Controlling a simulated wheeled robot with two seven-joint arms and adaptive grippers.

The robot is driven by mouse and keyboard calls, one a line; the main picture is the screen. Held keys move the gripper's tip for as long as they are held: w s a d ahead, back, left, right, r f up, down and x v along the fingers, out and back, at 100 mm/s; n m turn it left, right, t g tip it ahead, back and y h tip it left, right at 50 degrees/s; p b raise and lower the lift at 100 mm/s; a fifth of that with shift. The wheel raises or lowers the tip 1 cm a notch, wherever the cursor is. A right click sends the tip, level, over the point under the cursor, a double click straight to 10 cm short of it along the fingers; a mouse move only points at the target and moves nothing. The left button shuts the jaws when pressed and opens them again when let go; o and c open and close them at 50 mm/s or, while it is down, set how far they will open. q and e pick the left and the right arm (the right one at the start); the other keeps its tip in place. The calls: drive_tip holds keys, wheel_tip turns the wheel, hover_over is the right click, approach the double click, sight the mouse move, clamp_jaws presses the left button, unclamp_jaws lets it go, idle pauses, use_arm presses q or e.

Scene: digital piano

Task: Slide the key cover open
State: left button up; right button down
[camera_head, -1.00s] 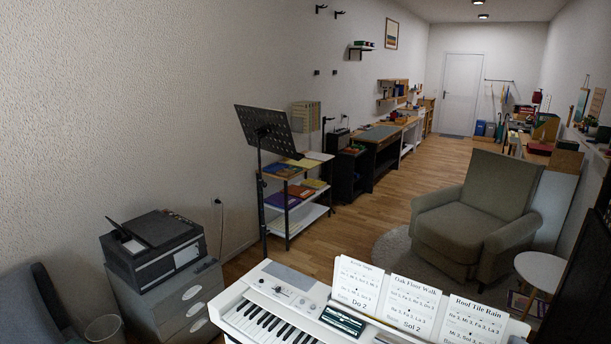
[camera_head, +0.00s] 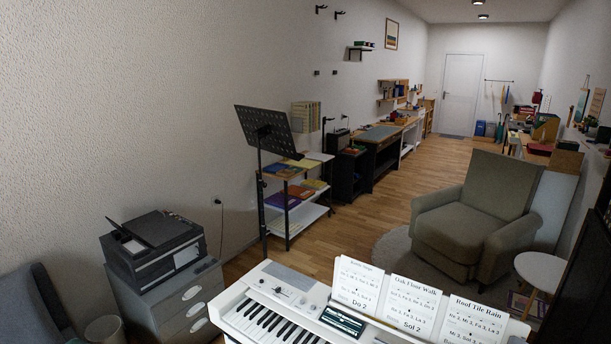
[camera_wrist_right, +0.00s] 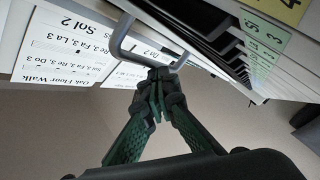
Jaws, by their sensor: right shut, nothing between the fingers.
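The white digital piano (camera_head: 236,297) stands at the bottom of the head view, with some black and white keys (camera_head: 268,320) bare at its left end. The rest of the keyboard is cut off by the frame. In the right wrist view, my right gripper (camera_wrist_right: 159,78) is shut and empty. Its fingertips are at the bar of a grey U-shaped handle (camera_wrist_right: 121,42); I cannot tell whether they touch it. Keys with green number labels (camera_wrist_right: 262,38) show beside the handle. The key cover's own panel is hard to make out. My left gripper is not in view.
Song sheets (camera_head: 411,304) stand along the piano's back, above a small display (camera_head: 342,319). A printer on a drawer cabinet (camera_head: 182,299) is at the left, a black music stand (camera_head: 265,135) behind, and an armchair (camera_head: 470,215) at the right.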

drive_tip(key=shift+w+d, duration=0.4)
drive_tip(key=shift+w, duration=0.1)
idle(0.5)
drive_tip(key=shift+s+a+p, duration=0.4)
drive_tip(key=shift+s+a, duration=0.05)
drive_tip(key=shift+s, duration=0.15)
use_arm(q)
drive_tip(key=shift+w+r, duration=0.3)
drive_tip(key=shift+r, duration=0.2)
use_arm(e)
drive_tip(key=shift+s+a, duration=0.15)
drive_tip(key=shift+s, duration=0.05)
drive_tip(key=shift+s+a+p, duration=0.5)
drive_tip(key=shift+s+a, duration=0.05)
drive_tip(key=shift+s, duration=0.25)
drive_tip(key=shift+s+a+p, duration=0.5)
drive_tip(key=shift+s, duration=0.25)
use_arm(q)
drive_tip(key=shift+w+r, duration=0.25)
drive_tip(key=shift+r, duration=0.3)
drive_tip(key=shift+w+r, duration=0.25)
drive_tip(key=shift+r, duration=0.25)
use_arm(e)
drive_tip(key=shift+s+a, duration=0.35)
drive_tip(key=shift+s, duration=0.2)
